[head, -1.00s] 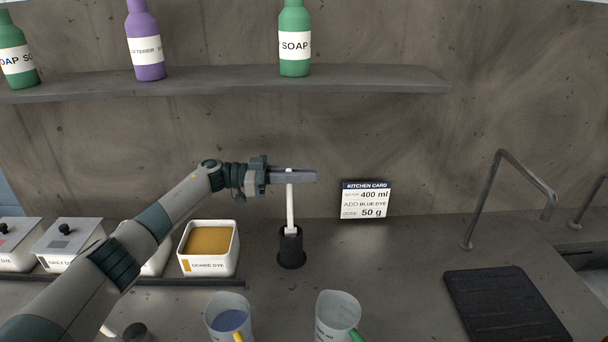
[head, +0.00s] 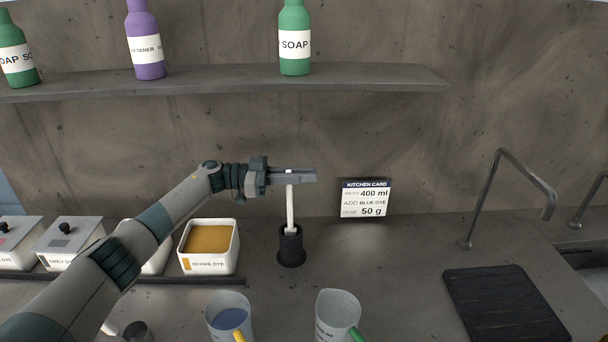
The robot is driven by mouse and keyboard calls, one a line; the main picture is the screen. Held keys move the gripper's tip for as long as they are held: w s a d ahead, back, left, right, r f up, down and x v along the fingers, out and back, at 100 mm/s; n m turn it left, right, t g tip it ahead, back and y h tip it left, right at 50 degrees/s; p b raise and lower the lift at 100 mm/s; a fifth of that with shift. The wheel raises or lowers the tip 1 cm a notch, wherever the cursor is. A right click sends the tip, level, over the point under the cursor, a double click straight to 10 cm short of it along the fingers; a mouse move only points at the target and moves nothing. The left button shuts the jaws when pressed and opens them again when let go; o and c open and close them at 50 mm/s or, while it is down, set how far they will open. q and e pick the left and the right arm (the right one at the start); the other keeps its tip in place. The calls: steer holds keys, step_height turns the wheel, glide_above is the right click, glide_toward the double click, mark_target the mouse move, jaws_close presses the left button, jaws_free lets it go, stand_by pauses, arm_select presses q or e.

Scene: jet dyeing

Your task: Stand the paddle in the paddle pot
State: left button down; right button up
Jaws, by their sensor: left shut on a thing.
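The paddle (head: 290,208) is a slim white rod that stands nearly upright. Its lower end is inside the mouth of the black paddle pot (head: 291,248), which stands on the counter near the back wall. The part inside the pot is hidden. My left gripper (head: 300,176) is shut on the paddle's top end, above the pot, with its fingers pointing right. My right gripper is not in view.
An ochre dye box (head: 209,248) stands left of the pot, with lidded dye boxes further left. Two jugs, one with blue liquid (head: 229,318) and a clear one (head: 338,312), stand in front. A kitchen card (head: 365,199) and a black mat (head: 505,304) are to the right.

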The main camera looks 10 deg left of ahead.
arm_select(q)
steer(key=shift+f+b, duration=0.5)
steer(key=shift+f, duration=0.65)
steer(key=c, duration=1.7)
jaws_free()
